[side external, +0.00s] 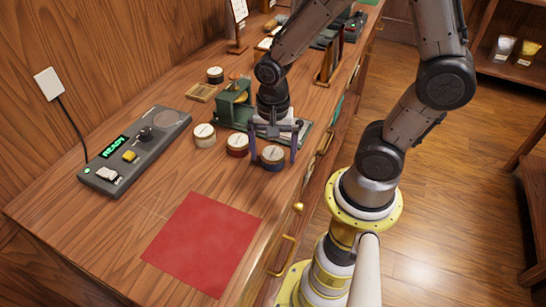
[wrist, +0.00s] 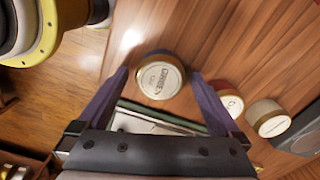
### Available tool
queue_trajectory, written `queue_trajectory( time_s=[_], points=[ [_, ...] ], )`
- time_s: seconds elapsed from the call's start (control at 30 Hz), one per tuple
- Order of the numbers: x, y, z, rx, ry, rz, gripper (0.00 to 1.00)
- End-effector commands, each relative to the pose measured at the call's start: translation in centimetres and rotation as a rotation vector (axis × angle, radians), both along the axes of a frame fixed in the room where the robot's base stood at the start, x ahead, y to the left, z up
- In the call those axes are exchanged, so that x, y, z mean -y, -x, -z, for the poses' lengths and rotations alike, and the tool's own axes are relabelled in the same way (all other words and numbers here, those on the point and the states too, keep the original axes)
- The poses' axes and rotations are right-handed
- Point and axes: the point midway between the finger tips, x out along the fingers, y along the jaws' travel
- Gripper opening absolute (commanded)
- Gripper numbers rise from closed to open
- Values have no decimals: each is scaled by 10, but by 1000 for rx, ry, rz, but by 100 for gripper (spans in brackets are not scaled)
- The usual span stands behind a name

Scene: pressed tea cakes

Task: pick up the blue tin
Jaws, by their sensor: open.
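The blue tin (side external: 272,158) stands upright on the counter near its front edge, with a pale lettered lid and blue side. It also shows in the wrist view (wrist: 160,77), lid up, between my finger ends. My gripper (side external: 273,164) points down over it, open, with one purple finger on each side of the tin. In the wrist view my gripper (wrist: 158,73) shows a gap between each fingertip and the lid. I cannot tell how low the tips reach on its side.
A red tin (side external: 237,145) and a cream tin (side external: 204,136) stand left of the blue tin. A green press (side external: 233,103) is behind them. A grey console (side external: 137,152) reading READY lies left. A red mat (side external: 203,243) lies in front, clear.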

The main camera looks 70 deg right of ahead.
Motion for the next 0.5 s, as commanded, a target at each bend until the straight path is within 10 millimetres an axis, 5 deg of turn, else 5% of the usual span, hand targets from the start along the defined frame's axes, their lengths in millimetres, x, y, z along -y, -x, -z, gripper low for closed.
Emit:
queue_trajectory(
  time_s=[0.2, 0.5],
  points=[
    [0, 0, 1, 0, 0, 0, 98],
    [0, 0, 0, 0, 0, 0, 44]
  ],
)
